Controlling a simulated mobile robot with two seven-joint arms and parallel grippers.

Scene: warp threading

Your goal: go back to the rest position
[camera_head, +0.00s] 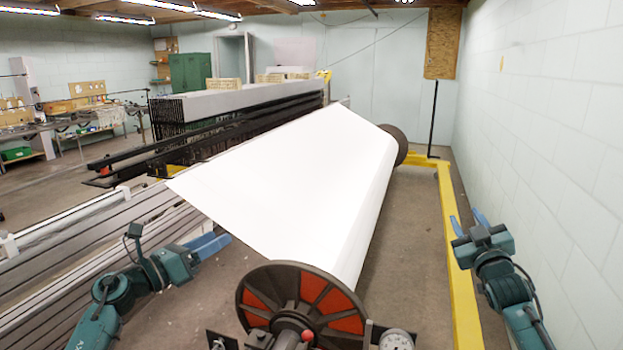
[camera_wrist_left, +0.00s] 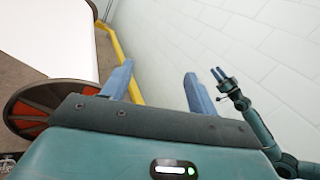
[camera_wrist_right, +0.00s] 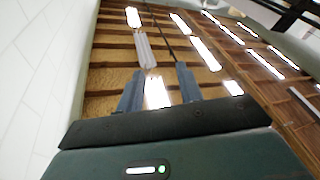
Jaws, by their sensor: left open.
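My left gripper (camera_head: 209,246) is at the lower left in the head view, beside the left edge of the white warp sheet. Its blue fingers are spread with nothing between them in the left wrist view (camera_wrist_left: 158,78). My right gripper (camera_head: 468,225) is at the right, raised near the pale wall with its fingers pointing up. In the right wrist view (camera_wrist_right: 158,82) its fingers stand apart with nothing between them, and the ceiling is behind them. My right arm also shows in the left wrist view.
The white warp sheet (camera_head: 300,180) runs down the middle on a beam with a red and black end disc (camera_head: 262,287). A yellow rail (camera_head: 457,270) lies to its right. The pale wall (camera_head: 560,130) is close to my right arm. A dark machine frame (camera_head: 230,110) stands behind.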

